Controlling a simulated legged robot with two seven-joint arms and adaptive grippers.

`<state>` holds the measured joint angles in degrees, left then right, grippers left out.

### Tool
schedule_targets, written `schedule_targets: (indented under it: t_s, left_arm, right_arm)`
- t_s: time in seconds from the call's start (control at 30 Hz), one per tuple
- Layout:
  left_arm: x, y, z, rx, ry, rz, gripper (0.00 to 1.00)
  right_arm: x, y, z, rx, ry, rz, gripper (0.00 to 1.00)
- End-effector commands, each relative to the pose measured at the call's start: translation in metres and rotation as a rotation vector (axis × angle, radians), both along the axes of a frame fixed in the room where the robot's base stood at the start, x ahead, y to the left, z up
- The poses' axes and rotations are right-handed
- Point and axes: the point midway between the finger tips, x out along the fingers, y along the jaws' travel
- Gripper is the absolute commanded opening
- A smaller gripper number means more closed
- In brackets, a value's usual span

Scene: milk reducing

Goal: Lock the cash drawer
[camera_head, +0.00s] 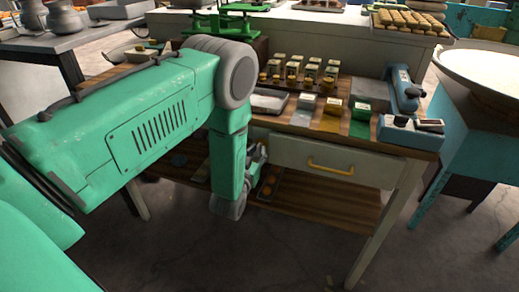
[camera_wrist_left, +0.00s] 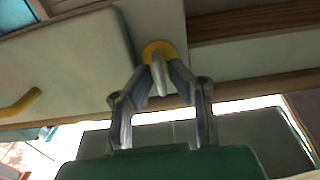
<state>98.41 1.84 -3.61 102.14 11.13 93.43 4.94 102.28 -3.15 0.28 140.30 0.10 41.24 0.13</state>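The cash drawer (camera_head: 318,159) is a pale grey front with a yellow handle (camera_head: 331,168), set under the wooden counter; it looks shut or nearly so. In the left wrist view its front (camera_wrist_left: 70,65) fills the upper left. Beside it on the frame is a round yellow lock plate (camera_wrist_left: 150,47) with a slim silver key-like piece (camera_wrist_left: 158,78) in front. My left gripper (camera_wrist_left: 160,72) has its fingertips closed in on both sides of this piece, close to the plate. In the head view the left gripper (camera_head: 259,154) is left of the drawer, partly hidden by my wrist. My right gripper is not in view.
The counter holds several small boxes (camera_head: 333,107), a grey tray (camera_head: 268,103) and a blue device (camera_head: 403,90) at its right end. A lower wooden shelf (camera_head: 325,206) lies below the drawer. A teal stand with a wide basin (camera_head: 485,68) is at right. Floor in front is clear.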

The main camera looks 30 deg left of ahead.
Motion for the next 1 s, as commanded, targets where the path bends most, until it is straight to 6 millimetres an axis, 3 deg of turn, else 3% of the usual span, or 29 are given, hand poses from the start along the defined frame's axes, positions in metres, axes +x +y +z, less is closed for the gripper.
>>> schedule_targets:
  t_s: [0.3, 0.5, 1.0]
  left_arm:
    - [-0.064, -0.016, -0.003, -0.002, 0.005, -0.002, 0.15]
    - [-0.091, -0.023, -0.003, -0.001, 0.002, -0.003, 0.15]
    - [-0.099, -0.025, -0.002, -0.001, 0.0, -0.002, 0.15]
  right_arm:
    - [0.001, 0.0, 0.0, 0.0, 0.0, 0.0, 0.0]
    - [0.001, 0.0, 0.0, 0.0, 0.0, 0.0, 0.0]
    - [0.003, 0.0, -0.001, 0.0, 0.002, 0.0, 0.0]
